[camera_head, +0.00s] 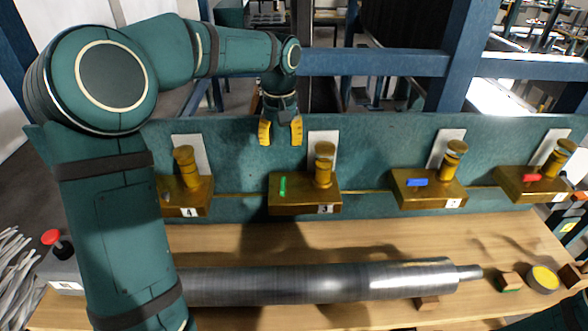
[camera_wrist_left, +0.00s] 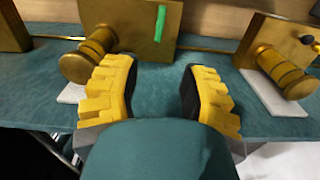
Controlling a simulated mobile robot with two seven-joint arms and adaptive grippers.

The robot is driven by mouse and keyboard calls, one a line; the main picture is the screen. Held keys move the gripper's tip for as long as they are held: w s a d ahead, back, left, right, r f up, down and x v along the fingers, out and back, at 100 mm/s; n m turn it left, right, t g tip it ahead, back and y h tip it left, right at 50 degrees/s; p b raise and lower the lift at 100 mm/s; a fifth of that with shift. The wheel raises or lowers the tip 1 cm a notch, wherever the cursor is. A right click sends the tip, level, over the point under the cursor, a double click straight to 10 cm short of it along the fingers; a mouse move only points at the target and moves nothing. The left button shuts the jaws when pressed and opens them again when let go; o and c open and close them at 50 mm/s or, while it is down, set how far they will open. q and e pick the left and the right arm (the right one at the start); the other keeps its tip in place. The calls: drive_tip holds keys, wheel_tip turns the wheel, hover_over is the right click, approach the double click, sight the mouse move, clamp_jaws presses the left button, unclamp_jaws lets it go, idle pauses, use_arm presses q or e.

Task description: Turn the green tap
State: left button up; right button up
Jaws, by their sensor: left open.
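The green tap is a small green handle (camera_head: 283,186) on the brass block (camera_head: 305,207) marked 3, near the middle of the back panel. The handle stands upright in the head view. A brass knob (camera_head: 324,165) rises from the same block, to the right of the handle. My left gripper (camera_head: 281,132) has yellow fingers and is open and empty, above and behind the block. In the left wrist view the green handle (camera_wrist_left: 160,24) shows at the top, beyond the open fingers (camera_wrist_left: 163,95), and nothing is between them. My right gripper is not in view.
Similar brass blocks carry a blue handle (camera_head: 417,182) and a red handle (camera_head: 532,177) to the right; block 4 (camera_head: 186,198) is to the left. A metal roll (camera_head: 320,283) lies across the wooden table (camera_head: 330,239). A blue beam (camera_head: 380,63) runs behind.

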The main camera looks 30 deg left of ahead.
sight(283, 182)
use_arm(q)
wheel_tip(283, 182, down, 14)
drive_tip(key=shift+r+b, duration=0.1)
drive_tip(key=shift+b, duration=0.5)
clamp_jaws()
